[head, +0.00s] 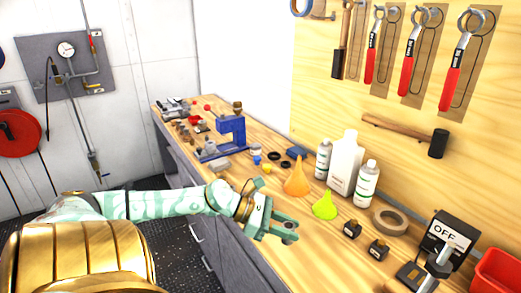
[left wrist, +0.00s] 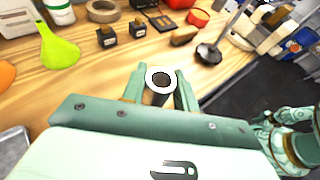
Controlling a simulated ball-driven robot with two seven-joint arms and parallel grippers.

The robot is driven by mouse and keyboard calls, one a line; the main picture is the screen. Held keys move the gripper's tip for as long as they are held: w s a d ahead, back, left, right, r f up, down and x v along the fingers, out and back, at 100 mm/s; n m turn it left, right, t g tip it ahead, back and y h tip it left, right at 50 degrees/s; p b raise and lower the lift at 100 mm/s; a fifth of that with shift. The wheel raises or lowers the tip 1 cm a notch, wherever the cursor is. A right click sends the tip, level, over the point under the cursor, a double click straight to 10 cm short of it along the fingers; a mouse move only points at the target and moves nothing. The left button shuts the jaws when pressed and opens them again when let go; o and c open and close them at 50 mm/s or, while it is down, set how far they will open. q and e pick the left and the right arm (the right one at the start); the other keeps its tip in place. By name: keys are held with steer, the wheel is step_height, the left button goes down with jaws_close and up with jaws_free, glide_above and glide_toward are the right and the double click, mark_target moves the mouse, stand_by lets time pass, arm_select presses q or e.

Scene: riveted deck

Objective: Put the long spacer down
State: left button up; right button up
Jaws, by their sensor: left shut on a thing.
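My left gripper (head: 287,231) reaches over the wooden workbench (head: 330,255) near its front edge. In the left wrist view its two fingers (left wrist: 161,88) are shut on the long spacer (left wrist: 161,91). The spacer shows as a pale ring-shaped end with a dark hole, between the fingertips and pointing toward the camera. Its lower length is hidden, and I cannot tell whether it touches the bench. In the head view the fingers hide most of it.
A lime funnel (head: 325,206) and an orange funnel (head: 296,181) stand behind the gripper, with bottles (head: 346,162) beyond. A tape roll (head: 389,221), small dark blocks (head: 352,229), an OFF switch box (head: 449,236) and a red bin (head: 497,272) stand right. Bare wood lies around the gripper.

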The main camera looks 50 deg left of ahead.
arm_select(q)
steer(key=a+r, duration=0.3)
steer(key=shift+m+h, duration=0.3)
steer(key=shift+h, duration=0.1)
steer(key=w+d+f, duration=0.1)
steer(key=d+f, duration=0.2)
steer(key=d, duration=0.1)
steer(key=w+d+f+b, duration=0.1)
steer(key=w+d+f, duration=0.1)
steer(key=d+f, duration=0.1)
steer(key=w+d+f, duration=0.1)
steer(key=d+f, duration=0.2)
steer(key=d, duration=0.1)
steer(key=shift+w+d, duration=0.3)
steer(key=shift+w+d+f, duration=0.1)
steer(key=shift+d+f, duration=0.2)
steer(key=shift+f, duration=0.15)
steer(key=f, duration=0.1)
steer(key=f+b, duration=0.1)
steer(key=f, duration=0.1)
steer(key=shift+w+d+f+g, duration=0.1)
steer(key=shift+d+f+g, duration=0.2)
